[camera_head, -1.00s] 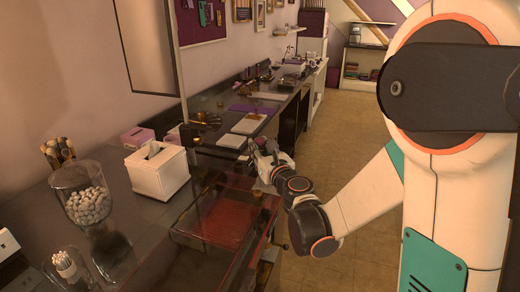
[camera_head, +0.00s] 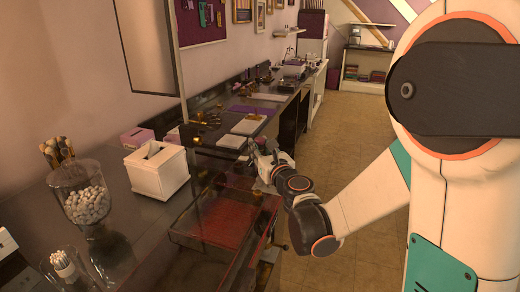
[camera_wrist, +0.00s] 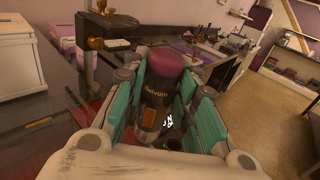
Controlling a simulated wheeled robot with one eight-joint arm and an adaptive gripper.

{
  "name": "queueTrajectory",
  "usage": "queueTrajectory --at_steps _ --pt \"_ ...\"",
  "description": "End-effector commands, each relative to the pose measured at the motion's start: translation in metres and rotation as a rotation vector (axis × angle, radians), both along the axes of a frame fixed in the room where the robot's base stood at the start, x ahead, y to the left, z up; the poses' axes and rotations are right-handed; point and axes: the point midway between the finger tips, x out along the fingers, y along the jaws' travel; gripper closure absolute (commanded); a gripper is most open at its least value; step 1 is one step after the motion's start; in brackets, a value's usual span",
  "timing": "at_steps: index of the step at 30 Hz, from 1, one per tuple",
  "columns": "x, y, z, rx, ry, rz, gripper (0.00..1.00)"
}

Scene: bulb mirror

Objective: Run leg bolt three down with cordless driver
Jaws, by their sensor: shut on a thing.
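My gripper (camera_head: 262,152) is over the counter's right edge in the head view, above a reddish, glassy surface (camera_head: 215,222). In the wrist view its teal-padded fingers (camera_wrist: 168,108) are closed around a dark cylinder with a purple top (camera_wrist: 160,75) and pale lettering. It may be the cordless driver; I cannot tell for sure. I cannot make out any leg bolt in either view.
A white box (camera_head: 157,170), a glass jar of pale balls (camera_head: 86,204) and a cup of white sticks (camera_head: 64,264) stand on the dark counter at left. A dark clamp-like post (camera_wrist: 103,40) stands close behind the gripper. Open floor (camera_head: 345,150) lies to the right.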

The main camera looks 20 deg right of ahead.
Motion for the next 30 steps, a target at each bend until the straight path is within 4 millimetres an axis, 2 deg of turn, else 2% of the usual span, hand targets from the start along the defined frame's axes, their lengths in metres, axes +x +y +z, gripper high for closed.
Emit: queueTrajectory --at_steps 17,30 --pt "-0.0006 0.0001 0.0001 -0.001 0.000 0.000 1.00" --pt "-0.0005 0.0002 0.0077 0.000 0.000 0.000 1.00"
